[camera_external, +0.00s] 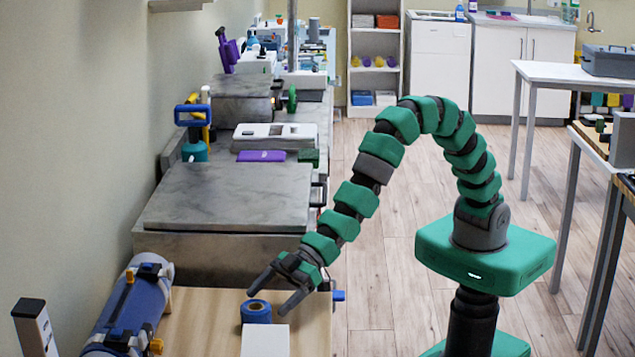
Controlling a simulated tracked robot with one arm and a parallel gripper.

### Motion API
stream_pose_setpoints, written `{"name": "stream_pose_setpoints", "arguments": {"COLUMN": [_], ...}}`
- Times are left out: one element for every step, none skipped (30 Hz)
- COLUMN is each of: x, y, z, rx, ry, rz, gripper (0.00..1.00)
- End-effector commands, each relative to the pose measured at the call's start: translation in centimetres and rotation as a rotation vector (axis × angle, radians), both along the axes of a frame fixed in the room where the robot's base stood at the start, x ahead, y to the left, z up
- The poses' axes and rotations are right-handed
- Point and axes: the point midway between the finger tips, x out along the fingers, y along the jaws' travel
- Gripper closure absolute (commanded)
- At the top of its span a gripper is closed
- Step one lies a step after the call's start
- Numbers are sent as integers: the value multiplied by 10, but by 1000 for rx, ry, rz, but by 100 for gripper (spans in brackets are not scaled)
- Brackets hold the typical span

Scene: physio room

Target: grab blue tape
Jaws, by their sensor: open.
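The blue tape (256,311) is a small blue roll lying flat on the light wooden table (200,318) at the lower left of the view. My gripper (271,297) is open just above and to the right of the tape. One dark finger reaches over toward the back of the roll and the other sits to its right. The fingers look apart from the tape, but whether one touches it cannot be told. My green arm arches down from the right to the table.
A white box or card (265,342) stands right in front of the tape. A blue cylindrical device (130,305) lies to the left. A grey raised block (235,196) is behind. Open floor (370,290) lies right of the table.

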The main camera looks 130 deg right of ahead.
Motion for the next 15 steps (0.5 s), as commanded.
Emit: {"name": "stream_pose_setpoints", "arguments": {"x": [3,5,8,11,14,19,22,25,30,33,37,40,42,43,44], "y": [0,-1,-1,-2,-3,-3,-4,-4,-4,-4,-3,-4,-4,-4,-4], "z": [-2,-3,-5,-6,-7,-8,-10,-12,-14,-15,-17,-18,-19,-20,-21], "rx": [0,0,1,0,0,0,0,0,0,0,-1,-1,0,0,0], "ry": [0,0,0,-1,-2,-3,-4,-4,-4,-4,-4,-3,-2,-1,0], "rz": [0,0,0,-1,-1,-1,-1,-1,0,0,0,0,0,0,-1], "gripper": [15,15,15,15,15,15,15,15,15,15,15,15,15,15,15]}}
